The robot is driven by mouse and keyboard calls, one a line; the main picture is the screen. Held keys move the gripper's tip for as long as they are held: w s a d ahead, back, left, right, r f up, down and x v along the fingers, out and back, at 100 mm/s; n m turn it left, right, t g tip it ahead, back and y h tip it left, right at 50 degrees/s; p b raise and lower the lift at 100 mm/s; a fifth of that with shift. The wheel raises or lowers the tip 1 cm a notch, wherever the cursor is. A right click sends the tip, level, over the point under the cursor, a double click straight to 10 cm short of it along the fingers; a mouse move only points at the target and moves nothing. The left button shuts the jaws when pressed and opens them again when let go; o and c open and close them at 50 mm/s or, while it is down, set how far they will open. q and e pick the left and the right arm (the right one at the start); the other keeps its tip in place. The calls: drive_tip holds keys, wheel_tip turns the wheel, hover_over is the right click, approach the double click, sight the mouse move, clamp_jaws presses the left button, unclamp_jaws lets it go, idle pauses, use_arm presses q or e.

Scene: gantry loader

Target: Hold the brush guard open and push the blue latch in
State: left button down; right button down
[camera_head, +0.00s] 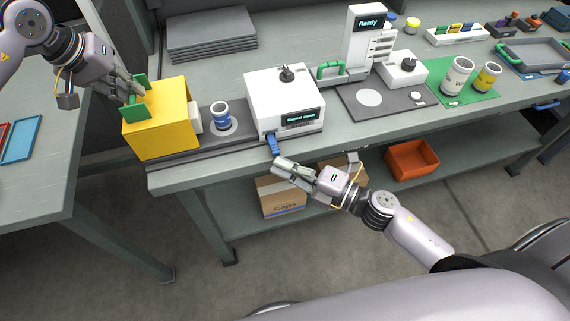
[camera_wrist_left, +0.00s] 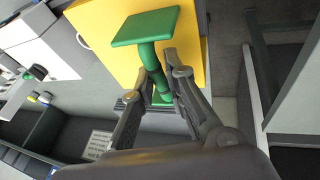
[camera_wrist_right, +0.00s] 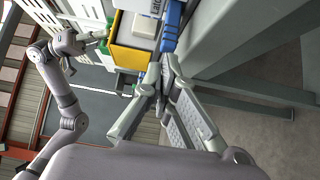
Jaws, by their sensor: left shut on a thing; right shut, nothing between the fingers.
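The yellow box-shaped guard (camera_head: 163,118) sits at the left end of a dark rail on the bench. My left gripper (camera_head: 131,93) is shut on its green handle (camera_head: 134,110), with the bar between its fingers in the left wrist view (camera_wrist_left: 152,60). The blue latch (camera_head: 273,144) sticks out and down from the lower front of the white machine (camera_head: 283,100). My right gripper (camera_head: 279,164) is shut and empty, its tips just below and in front of the latch. In the right wrist view the latch (camera_wrist_right: 172,25) is just beyond the fingertips; contact is unclear.
A blue-banded can (camera_head: 221,115) stands on the dark rail between guard and machine. The bench's front edge is close to my right gripper. Below are a cardboard box (camera_head: 281,195) and an orange bin (camera_head: 411,160) on a shelf.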

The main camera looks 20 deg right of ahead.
use_arm(q)
drive_tip(key=shift+r, duration=0.1)
use_arm(e)
drive_tip(key=shift+w, duration=1.6)
drive_tip(key=shift+d+r, duration=0.1)
use_arm(q)
drive_tip(key=shift+a, duration=0.1)
use_arm(e)
approach(279, 153)
drive_tip(key=s, duration=0.4)
drive_tip(key=shift+s+d, duration=0.15)
drive_tip(key=shift+s, duration=0.25)
